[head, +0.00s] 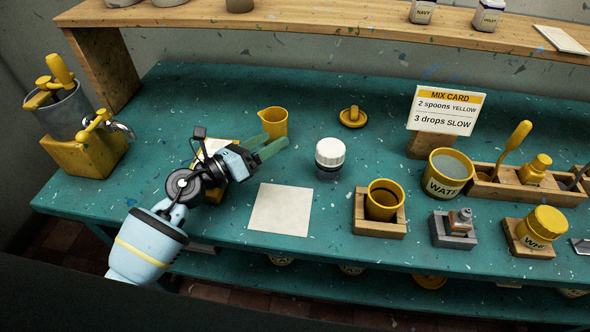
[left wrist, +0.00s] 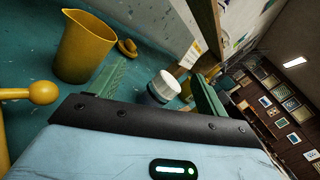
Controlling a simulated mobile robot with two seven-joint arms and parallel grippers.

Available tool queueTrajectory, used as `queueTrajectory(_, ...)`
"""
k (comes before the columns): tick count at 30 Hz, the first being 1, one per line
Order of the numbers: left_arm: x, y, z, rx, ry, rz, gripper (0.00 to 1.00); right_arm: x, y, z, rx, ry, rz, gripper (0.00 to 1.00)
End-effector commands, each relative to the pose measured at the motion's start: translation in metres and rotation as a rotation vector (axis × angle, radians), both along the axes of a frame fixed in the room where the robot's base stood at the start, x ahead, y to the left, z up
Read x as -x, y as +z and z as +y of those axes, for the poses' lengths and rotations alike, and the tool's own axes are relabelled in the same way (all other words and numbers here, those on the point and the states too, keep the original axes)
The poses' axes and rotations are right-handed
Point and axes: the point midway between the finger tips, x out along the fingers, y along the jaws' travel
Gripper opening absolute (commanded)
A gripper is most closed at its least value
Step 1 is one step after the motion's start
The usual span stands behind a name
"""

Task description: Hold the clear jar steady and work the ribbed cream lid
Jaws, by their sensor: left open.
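The clear jar (head: 328,173) stands upright on the teal bench, right of the white square, with dark contents low in it. The ribbed cream lid (head: 330,153) sits on top of it. In the left wrist view the lid (left wrist: 165,85) and jar (left wrist: 150,98) appear beyond the fingers, roughly between them. My left gripper (head: 268,147) is open and empty, to the left of the jar and apart from it, its green fingers pointing toward the right. My right gripper is in neither view.
A yellow beaker (head: 273,122) stands just behind the left fingers. A white square sheet (head: 279,209) lies in front. A yellow cup in a wooden holder (head: 380,220) stands right of the jar. The mix card (head: 446,109) and water pot (head: 447,173) are farther right.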

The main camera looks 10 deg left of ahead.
Motion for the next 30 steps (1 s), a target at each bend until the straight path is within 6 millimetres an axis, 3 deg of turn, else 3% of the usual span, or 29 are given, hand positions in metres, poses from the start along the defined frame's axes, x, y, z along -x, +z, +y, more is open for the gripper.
queueTrajectory(3,0.0,-0.029,-0.031,-0.228,-0.099,-0.084,0.76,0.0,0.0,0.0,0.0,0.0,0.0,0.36)
queueTrajectory(10,0.006,-0.065,-0.06,-0.491,-0.235,-0.202,0.76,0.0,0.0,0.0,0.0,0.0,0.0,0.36)
queueTrajectory(23,0.004,-0.073,-0.07,-0.541,-0.264,-0.229,0.76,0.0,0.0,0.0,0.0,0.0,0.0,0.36)
queueTrajectory(30,-0.01,-0.078,-0.092,-0.539,-0.263,-0.227,0.76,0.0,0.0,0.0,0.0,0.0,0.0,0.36)
